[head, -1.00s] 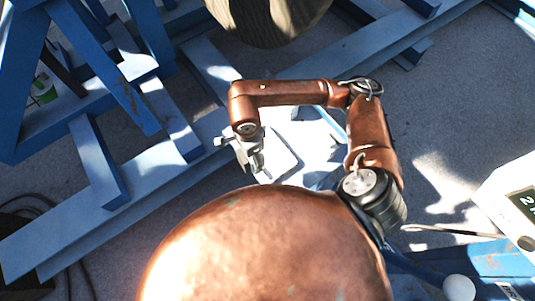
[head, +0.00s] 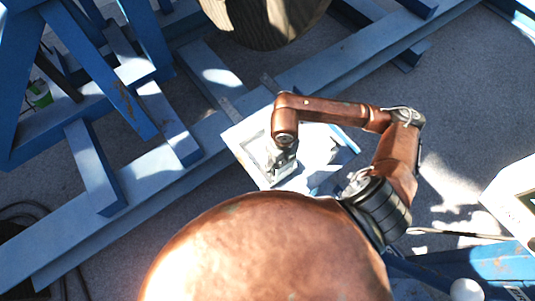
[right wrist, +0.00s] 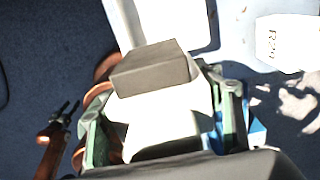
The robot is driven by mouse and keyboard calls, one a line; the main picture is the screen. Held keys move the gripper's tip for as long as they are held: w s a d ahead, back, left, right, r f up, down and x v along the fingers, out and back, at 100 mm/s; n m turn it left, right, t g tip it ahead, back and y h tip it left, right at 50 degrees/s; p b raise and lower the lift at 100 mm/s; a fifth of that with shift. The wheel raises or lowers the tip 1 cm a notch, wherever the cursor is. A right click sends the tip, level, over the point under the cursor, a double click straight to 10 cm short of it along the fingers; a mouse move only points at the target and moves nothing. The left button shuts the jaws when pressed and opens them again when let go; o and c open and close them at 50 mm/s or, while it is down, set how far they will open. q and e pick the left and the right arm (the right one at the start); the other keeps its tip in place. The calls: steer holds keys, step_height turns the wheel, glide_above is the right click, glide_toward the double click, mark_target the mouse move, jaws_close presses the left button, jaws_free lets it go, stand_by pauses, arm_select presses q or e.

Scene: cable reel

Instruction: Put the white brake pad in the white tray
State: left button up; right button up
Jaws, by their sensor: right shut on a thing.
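My right gripper (right wrist: 165,115) is shut on the white brake pad (right wrist: 155,120), which has a dark grey block on its face, seen in the right wrist view. In the head view the gripper (head: 281,163) overlaps the white tray (head: 243,138); the pad is hard to make out there. The tray also shows in the right wrist view, at the top (right wrist: 180,15), beyond the pad. I cannot tell how high the pad is above it. A copper arm with small dark tips, probably my left gripper (right wrist: 68,112), shows at the left of the right wrist view, too small to read.
Blue steel beams (head: 150,190) run across the floor. A large wooden reel (head: 265,20) stands at the top. A white box with a display (head: 515,195) is at the right, near a blue surface with a white ball (head: 466,289). Grey floor is clear at the upper right.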

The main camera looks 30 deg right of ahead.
steer(key=w+f, duration=0.2)
steer(key=w, duration=0.1)
steer(key=w+d+f, duration=0.1)
steer(key=w+f, duration=0.2)
steer(key=w, duration=0.1)
steer(key=w+f, duration=0.3)
steer(key=shift+w+d, duration=0.2)
steer(key=shift+w+f, duration=0.2)
steer(key=shift+f, duration=1.55)
steer(key=shift+f+b, duration=0.2)
steer(key=shift+b, duration=0.15)
steer(key=o, duration=2)
step_height(320, 180, up, 12)
steer(key=shift+r+p, duration=0.15)
steer(key=shift+p, duration=0.15)
